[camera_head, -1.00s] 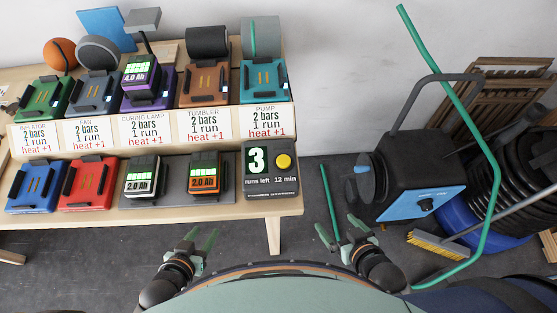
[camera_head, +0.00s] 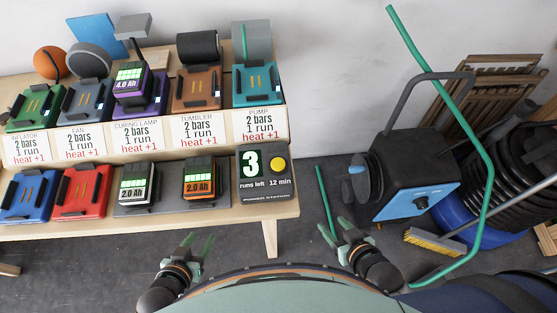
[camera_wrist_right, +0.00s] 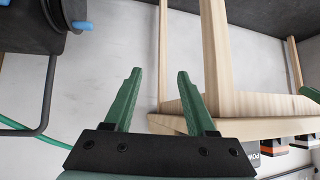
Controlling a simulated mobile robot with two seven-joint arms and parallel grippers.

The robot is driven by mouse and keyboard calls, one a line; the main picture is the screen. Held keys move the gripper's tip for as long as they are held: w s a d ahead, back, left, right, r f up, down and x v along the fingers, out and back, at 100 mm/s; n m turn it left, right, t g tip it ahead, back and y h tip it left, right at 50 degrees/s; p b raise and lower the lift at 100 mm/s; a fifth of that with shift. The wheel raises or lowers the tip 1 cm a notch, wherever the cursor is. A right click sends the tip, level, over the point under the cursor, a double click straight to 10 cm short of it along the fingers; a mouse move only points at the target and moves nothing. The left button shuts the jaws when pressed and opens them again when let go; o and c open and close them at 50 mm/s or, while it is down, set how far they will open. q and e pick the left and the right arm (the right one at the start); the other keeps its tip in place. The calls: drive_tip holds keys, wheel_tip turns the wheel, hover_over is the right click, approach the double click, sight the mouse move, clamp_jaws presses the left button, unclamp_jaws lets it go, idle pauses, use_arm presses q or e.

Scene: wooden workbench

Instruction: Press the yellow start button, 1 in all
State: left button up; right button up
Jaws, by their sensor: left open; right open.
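The yellow start button (camera_head: 278,165) is a round knob on the dark power station panel (camera_head: 266,197) at the right front of the bench. The panel reads "3 runs left" and "12 min". My left gripper (camera_head: 198,243) is open and empty, low in front of the bench, left of and below the button. My right gripper (camera_head: 333,231) is open and empty, right of the bench's corner and nearer to me than the button. The right wrist view shows its two green fingers (camera_wrist_right: 154,92) apart, with nothing between them.
Two batteries (camera_head: 138,184) (camera_head: 199,180) sit on the front row beside blue and red docks. A third battery (camera_head: 130,80) sits on the curing lamp dock behind. A black and blue vacuum-like machine (camera_head: 413,178) with a green hose stands right of the bench.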

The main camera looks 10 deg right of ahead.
clamp_jaws()
idle(1.1)
